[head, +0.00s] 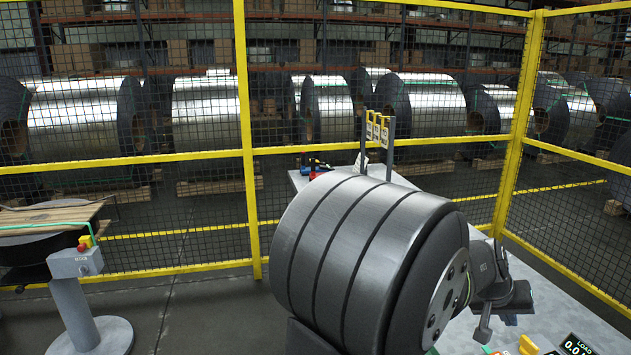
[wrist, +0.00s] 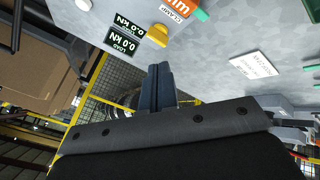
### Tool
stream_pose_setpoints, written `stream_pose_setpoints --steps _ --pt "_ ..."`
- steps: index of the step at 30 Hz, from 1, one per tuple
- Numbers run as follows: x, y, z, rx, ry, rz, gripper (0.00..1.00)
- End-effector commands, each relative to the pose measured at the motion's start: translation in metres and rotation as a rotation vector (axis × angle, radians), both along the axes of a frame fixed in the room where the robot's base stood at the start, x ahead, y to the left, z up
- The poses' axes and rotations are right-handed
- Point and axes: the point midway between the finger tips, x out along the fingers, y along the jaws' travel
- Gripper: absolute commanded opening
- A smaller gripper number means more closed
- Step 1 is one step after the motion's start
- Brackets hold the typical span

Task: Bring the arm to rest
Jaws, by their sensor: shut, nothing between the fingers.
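My gripper (wrist: 158,70) shows in the wrist view with its two blue-grey fingers together and nothing between them. It is apart from the grey bench top (wrist: 215,65), which fills the upper right of that view. In the head view my arm's thick dark ribbed link covers the middle and hides part of the bench (head: 560,308). My wrist parts show at its right side, over the bench; the fingertips cannot be made out there.
Load displays (wrist: 122,41) read 0.0 kN beside a yellow knob (wrist: 157,34). A rack with yellow tags (head: 378,130) stands at the bench's far end. A button pedestal (head: 75,263) is at left. Yellow-framed mesh fence (head: 246,140) encloses the area; steel coils (head: 425,105) lie behind it.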

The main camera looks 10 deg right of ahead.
Motion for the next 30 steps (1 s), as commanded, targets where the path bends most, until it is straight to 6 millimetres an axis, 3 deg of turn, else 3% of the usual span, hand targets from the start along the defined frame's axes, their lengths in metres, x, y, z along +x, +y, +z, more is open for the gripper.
stream_pose_setpoints --steps 21,30 --pt "0.009 -0.073 -0.093 -0.007 -0.006 0.005 0.00" --pt "0.033 -0.075 -0.102 0.034 -0.007 -0.189 0.00"
